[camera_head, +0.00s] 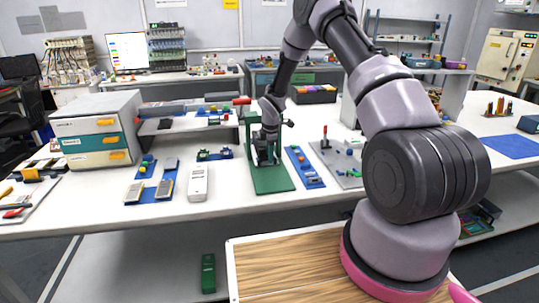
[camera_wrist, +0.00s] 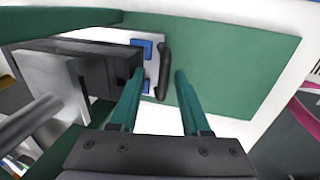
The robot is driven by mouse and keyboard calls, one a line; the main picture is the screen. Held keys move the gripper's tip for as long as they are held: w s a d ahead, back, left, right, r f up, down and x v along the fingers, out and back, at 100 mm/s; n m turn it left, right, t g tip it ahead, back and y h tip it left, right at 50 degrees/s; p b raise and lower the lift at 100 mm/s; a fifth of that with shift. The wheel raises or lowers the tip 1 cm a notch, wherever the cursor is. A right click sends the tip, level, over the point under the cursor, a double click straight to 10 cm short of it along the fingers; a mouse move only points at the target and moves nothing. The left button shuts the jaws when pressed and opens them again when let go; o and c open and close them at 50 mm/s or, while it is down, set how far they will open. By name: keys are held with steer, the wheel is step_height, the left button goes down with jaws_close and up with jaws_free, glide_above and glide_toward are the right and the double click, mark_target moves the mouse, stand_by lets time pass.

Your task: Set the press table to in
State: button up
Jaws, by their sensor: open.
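The green press (camera_head: 270,180) stands on the white bench in the head view, with a green base plate and a red handle (camera_head: 242,101) on top. My gripper (camera_head: 268,157) is inside its frame, low over the base. In the wrist view the green base plate (camera_wrist: 235,60) fills the upper right. A pale plate with blue pads, apparently the press table (camera_wrist: 152,68), lies beside a dark block (camera_wrist: 105,65). My gripper (camera_wrist: 160,74) is open, its teal fingertips on either side of a black bar handle (camera_wrist: 163,75). I cannot tell whether they touch it.
A blue tray (camera_head: 305,168) with small parts lies right of the press, and a grey board (camera_head: 335,160) beyond it. A white handheld device (camera_head: 198,184) lies to the left, near blue trays. A drawer cabinet (camera_head: 97,130) stands at far left. The bench's front edge is clear.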

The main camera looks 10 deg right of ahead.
step_height(320, 180, up, 11)
steer(key=s, duration=0.2)
steer(key=shift+f, duration=0.2)
steer(key=s+d+r+m+t, duration=0.1)
steer(key=s+d+r+m, duration=0.15)
steer(key=s+r, duration=0.4)
steer(key=s+d+r+m, duration=0.1)
steer(key=s+r+m, duration=0.25)
steer(key=r, duration=0.65)
steer(key=s+d+r+m+t, duration=0.1)
steer(key=s+r+m, duration=0.3)
steer(key=r, duration=0.5)
steer(key=s+r+m+t, duration=0.1)
steer(key=s+r+m, duration=0.2)
steer(key=s, duration=0.4)
steer(key=s+r+m+t+y, duration=0.1)
steer(key=s+r+m, duration=0.2)
steer(key=s+m, duration=0.2)
steer(key=s+r+m+t+y, duration=0.1)
steer(key=s+r+m, duration=0.2)
steer(key=s, duration=0.8)
steer(key=shift+d+m, duration=0.25)
steer(key=shift+m, duration=0.35)
